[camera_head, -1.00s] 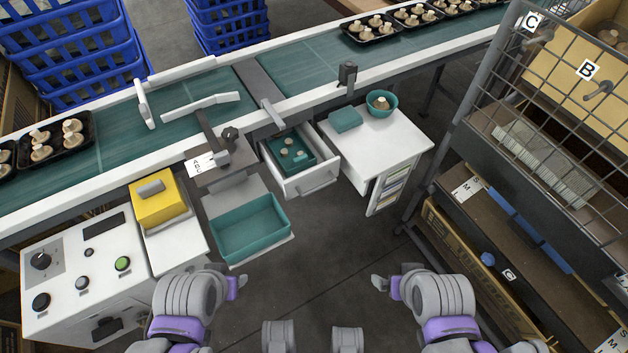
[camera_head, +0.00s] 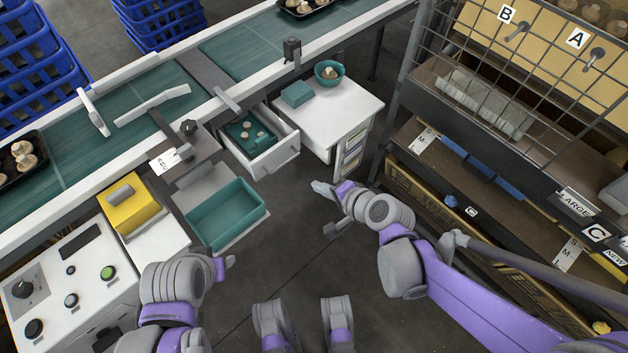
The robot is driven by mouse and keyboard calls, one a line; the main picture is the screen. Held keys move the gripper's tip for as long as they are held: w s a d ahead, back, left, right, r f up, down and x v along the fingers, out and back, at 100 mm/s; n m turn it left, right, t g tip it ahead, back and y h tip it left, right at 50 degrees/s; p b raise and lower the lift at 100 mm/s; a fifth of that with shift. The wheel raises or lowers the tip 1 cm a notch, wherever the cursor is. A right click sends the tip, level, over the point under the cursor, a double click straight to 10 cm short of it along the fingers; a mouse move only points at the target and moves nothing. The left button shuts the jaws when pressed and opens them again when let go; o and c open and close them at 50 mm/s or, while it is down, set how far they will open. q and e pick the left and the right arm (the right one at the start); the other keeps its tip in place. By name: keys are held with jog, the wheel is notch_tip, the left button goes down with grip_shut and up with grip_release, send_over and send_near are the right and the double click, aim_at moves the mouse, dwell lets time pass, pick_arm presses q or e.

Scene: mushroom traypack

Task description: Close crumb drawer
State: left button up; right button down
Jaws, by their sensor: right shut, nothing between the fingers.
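The crumb drawer (camera_head: 278,158) is a white drawer under the conveyor, pulled open, with a teal tray (camera_head: 249,133) inside that holds a few mushroom bits. My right gripper (camera_head: 318,187) is shut and empty. It reaches up from the lower right and shows in front of the drawer, below and right of its front face, apart from it. My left gripper (camera_head: 226,262) is at the lower left, below the teal bin; whether its jaws are open is unclear.
A teal bin (camera_head: 228,213) sits left of the drawer. A white cabinet (camera_head: 345,108) with a teal bowl (camera_head: 329,72) stands to the right. A wire-fronted shelf rack (camera_head: 420,152) fills the right side. Dark floor lies open before the drawer.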

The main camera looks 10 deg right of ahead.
pick_arm(q)
jog(key=shift+w+f+b, duration=0.15)
jog(key=shift+f+b, duration=1.1)
jog(key=shift+f, duration=0.55)
pick_arm(e)
jog(key=w+a+f, duration=0.4)
jog(key=w+a, duration=0.2)
jog(key=w, duration=0.2)
jog(key=shift+w+a+f, duration=0.15)
jog(key=shift+w, duration=0.15)
jog(key=w+a, duration=0.3)
jog(key=w, duration=0.1)
jog(key=w+a, duration=0.3)
jog(key=w, duration=0.1)
jog(key=w+a, duration=0.3)
jog(key=w, duration=0.1)
jog(key=shift+w, duration=0.15)
pick_arm(q)
jog(key=shift+r, duration=0.1)
pick_arm(e)
jog(key=shift+w+a, duration=0.1)
jog(key=shift+w, duration=0.05)
